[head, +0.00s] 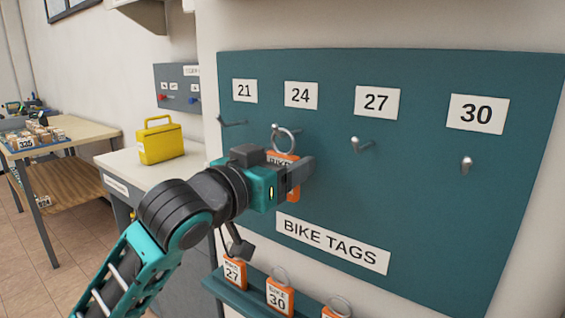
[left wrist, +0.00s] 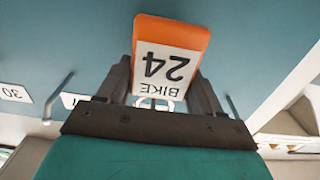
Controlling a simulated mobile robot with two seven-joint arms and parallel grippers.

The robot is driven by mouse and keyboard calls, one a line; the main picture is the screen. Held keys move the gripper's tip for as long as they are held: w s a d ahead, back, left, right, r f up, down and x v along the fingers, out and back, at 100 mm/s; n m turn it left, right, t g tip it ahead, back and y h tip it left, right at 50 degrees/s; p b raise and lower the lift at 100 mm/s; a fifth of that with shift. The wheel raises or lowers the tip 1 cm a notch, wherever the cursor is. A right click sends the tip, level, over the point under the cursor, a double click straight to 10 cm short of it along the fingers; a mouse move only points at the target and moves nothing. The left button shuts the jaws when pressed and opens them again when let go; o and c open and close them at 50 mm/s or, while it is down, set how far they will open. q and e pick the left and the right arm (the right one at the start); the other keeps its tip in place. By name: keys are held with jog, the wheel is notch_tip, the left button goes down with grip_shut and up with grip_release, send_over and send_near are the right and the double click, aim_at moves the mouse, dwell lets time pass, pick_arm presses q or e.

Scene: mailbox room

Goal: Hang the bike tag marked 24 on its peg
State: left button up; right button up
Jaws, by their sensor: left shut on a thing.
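My left gripper (head: 297,177) is shut on the orange bike tag (head: 281,157), just in front of the teal board (head: 420,215). In the left wrist view the tag (left wrist: 170,62) reads 24, upside down, between the two fingers. Its metal ring (head: 286,139) stands above the gripper, at the peg (head: 275,127) under the 24 label (head: 301,95). The ring overlaps the peg tip in the head view; I cannot tell whether it is around the peg or in front. My right gripper is not in view.
Bare pegs stick out under 21 (head: 232,122), 27 (head: 357,143) and 30 (head: 466,163). A ledge (head: 240,303) below the board holds tags 27 (head: 234,272) and 30 (head: 280,298), plus another tag (head: 330,312). A yellow box (head: 161,143) stands on the counter at left.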

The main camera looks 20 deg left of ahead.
pick_arm(q)
jog(key=o, duration=1.1)
